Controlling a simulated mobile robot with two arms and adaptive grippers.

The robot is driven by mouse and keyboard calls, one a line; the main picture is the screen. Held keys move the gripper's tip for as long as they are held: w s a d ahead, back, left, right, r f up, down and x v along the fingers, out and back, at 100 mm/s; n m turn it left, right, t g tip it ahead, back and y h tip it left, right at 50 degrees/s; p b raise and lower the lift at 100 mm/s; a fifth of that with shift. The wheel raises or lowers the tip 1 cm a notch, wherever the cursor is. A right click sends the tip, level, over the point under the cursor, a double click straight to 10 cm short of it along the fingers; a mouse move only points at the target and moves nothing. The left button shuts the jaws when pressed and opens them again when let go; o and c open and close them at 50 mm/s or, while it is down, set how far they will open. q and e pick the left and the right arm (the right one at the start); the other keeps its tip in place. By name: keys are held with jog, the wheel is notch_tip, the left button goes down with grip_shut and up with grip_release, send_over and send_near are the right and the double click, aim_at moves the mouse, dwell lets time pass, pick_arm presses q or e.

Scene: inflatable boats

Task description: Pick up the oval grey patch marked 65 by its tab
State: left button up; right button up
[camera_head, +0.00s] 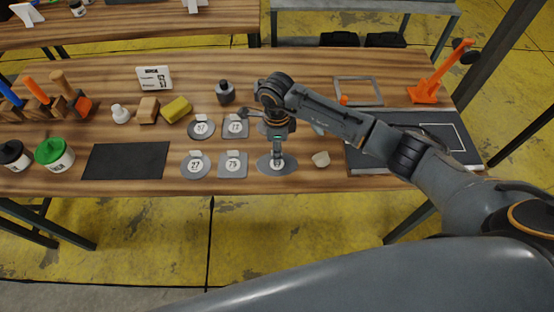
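An oval grey patch (263,168) lies flat on the wooden table. Its round white label is partly covered by my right gripper, so I cannot read its number clearly. My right gripper (277,157) points straight down over this patch, with its fingertips at or just above the label and tab area. The fingers look close together, but I cannot tell whether they hold the tab. Other grey patches lie to the left: an oval one marked 57 (201,136), squarish ones marked 77 (235,136) and 75 (233,175), and a round one marked 27 (195,175). My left gripper is out of view.
Another patch (263,129) is mostly hidden behind my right gripper. A small beige piece (321,159) lies close right of it. A dark bottle (225,92), yellow sponge (176,109), black mat (125,161), green-lidded pot (54,154) and dark board (440,130) stand around.

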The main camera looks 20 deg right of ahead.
grip_shut()
jog(key=shift+r, duration=0.15)
